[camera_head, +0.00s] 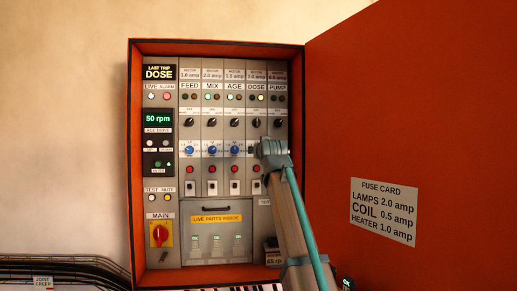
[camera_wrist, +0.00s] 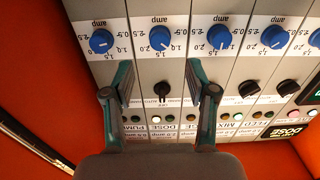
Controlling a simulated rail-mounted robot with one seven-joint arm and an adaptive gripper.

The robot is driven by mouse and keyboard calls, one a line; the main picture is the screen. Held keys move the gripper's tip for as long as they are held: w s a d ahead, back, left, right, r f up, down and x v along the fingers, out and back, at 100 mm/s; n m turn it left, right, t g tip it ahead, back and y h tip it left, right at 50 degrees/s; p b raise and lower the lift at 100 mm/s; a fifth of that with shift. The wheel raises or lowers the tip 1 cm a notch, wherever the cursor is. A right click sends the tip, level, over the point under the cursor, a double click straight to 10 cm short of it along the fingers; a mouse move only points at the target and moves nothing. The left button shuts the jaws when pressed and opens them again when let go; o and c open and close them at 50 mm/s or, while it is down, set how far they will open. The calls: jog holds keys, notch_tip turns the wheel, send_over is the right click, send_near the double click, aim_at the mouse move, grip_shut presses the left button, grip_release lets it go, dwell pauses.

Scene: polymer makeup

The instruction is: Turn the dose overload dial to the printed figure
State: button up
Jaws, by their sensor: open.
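The dose overload dial is a blue knob (camera_wrist: 160,38) on a white scale plate, upside down in the wrist view. A white mark shows on its lower right side; the figure it meets is too small to read surely. In the head view my gripper (camera_head: 262,150) covers the dial. The motor plate (camera_head: 257,75) above DOSE seems to read 1.0 amp, in tiny print. My gripper (camera_wrist: 159,68) is open and empty. Its fingertips lie either side of the dose column, just below the dial in the wrist picture, apart from it. A black selector (camera_wrist: 162,89) shows between the fingers.
Similar blue dials flank it: pump (camera_wrist: 102,41) and age (camera_wrist: 219,65). The red cabinet door (camera_head: 430,100) stands open at right with a fuse card (camera_head: 383,211). A display (camera_head: 158,72) reads last trip DOSE. Red buttons and switches sit below the dials.

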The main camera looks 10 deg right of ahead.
jog(key=w+p, duration=0.2)
jog(key=w, duration=0.5)
jog(key=shift+w, duration=0.3)
grip_shut()
jog(key=shift+f+m+b, duration=0.1)
jog(key=shift+m+b, duration=0.2)
jog(key=m+b, duration=0.5)
jog(key=m, duration=0.4)
jog(key=m+b, duration=0.5)
jog(key=m, duration=0.5)
jog(key=shift+d+f, duration=0.15)
jog(key=shift+d, duration=0.05)
